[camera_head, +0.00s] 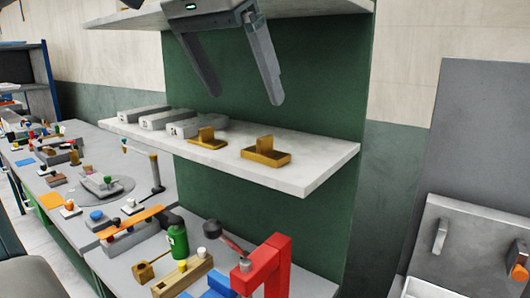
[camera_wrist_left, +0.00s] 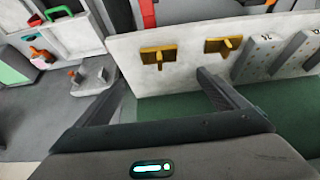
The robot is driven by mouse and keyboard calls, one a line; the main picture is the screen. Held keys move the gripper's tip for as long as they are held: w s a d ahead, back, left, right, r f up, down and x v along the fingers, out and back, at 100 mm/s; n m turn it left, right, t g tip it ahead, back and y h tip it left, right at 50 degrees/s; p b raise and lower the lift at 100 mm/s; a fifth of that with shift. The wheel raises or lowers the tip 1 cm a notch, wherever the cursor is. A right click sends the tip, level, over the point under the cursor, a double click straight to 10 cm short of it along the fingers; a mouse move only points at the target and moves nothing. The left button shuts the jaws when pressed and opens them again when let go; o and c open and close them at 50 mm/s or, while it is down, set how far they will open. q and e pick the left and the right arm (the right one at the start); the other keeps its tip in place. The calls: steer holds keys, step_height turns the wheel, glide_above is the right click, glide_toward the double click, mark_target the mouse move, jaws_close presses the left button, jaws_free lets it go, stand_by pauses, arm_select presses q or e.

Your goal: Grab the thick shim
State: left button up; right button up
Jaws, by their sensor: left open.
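Two brass-coloured shims with upright tabs stand on the middle shelf. The right shim (camera_head: 266,152) is nearer the shelf's front right, and the left shim (camera_head: 207,139) is beside the grey blocks. In the left wrist view the same two show as one shim (camera_wrist_left: 158,55) on the left and another (camera_wrist_left: 223,44) closer to the blocks. The right one in the head view looks a little thicker, but I cannot tell surely. My left gripper (camera_head: 245,98) is open and empty, above the shelf and apart from both shims. My right gripper is not in view.
Several grey blocks (camera_head: 160,118) lie at the left of the white shelf (camera_head: 315,165). An upper shelf (camera_head: 320,6) is close above the gripper. Below, a red clamp-like part (camera_head: 266,266) and a green bottle (camera_head: 178,241) stand on the bench. The shelf's right end is clear.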

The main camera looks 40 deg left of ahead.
mark_target(264, 137)
arm_select(q)
steer(key=x, duration=0.7)
steer(key=shift+p, duration=0.35)
steer(key=shift+w+f, duration=0.25)
steer(key=shift+f, duration=0.15)
steer(key=shift+w+a+f, duration=0.1)
steer(key=shift+w+f, duration=0.1)
steer(key=shift+f, duration=0.1)
steer(key=shift+w+f+p, duration=0.2)
steer(key=shift+f+p, duration=0.1)
steer(key=shift+p, duration=0.1)
steer(key=x, duration=0.4)
steer(key=shift+r+p, duration=0.1)
steer(key=shift+p, duration=0.3)
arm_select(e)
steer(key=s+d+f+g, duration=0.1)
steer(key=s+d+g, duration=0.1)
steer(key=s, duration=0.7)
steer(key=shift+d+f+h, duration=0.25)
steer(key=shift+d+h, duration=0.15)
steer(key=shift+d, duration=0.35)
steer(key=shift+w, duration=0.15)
